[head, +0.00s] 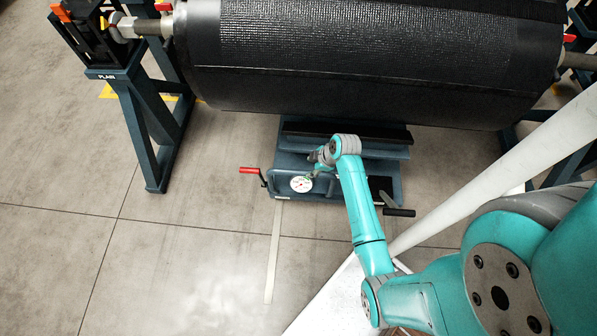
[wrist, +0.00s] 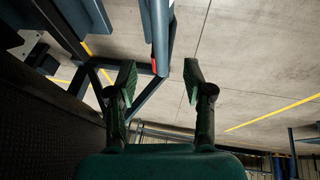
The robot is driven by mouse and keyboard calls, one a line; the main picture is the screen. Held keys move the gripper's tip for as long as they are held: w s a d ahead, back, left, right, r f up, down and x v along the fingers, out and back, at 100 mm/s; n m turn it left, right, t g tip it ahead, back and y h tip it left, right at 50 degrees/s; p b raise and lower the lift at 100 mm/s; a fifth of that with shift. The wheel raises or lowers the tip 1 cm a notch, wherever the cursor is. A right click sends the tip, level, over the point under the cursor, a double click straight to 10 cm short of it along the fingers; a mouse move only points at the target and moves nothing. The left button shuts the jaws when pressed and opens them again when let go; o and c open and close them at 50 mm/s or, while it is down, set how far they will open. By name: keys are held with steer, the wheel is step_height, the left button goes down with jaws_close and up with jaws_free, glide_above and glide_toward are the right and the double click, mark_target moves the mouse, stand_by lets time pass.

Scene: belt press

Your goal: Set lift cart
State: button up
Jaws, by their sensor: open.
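The lift cart (head: 290,163) is a low blue-grey unit on the floor under the big black roll. It carries a round white dial (head: 301,184), a red-gripped crank handle (head: 252,171) at its left and a black-gripped handle (head: 398,212) at its right. My gripper (head: 317,162) is over the front part of the cart, near the dial, and my arm hides part of the cart's middle. In the wrist view my gripper (wrist: 158,82) has its two fingers well apart with nothing between them. A small red piece (wrist: 153,66) shows beyond the fingers.
The black roll (head: 370,55) spans above the cart on blue stands, one of them the left stand (head: 140,115) marked PLAIN. A pale strip (head: 273,250) runs along the floor from the cart's front left. The floor to the left is clear.

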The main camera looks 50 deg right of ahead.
mark_target(302, 171)
steer(key=x, duration=0.9)
steer(key=shift+f, duration=0.1)
steer(key=shift+w+d, duration=0.1)
jaws_close()
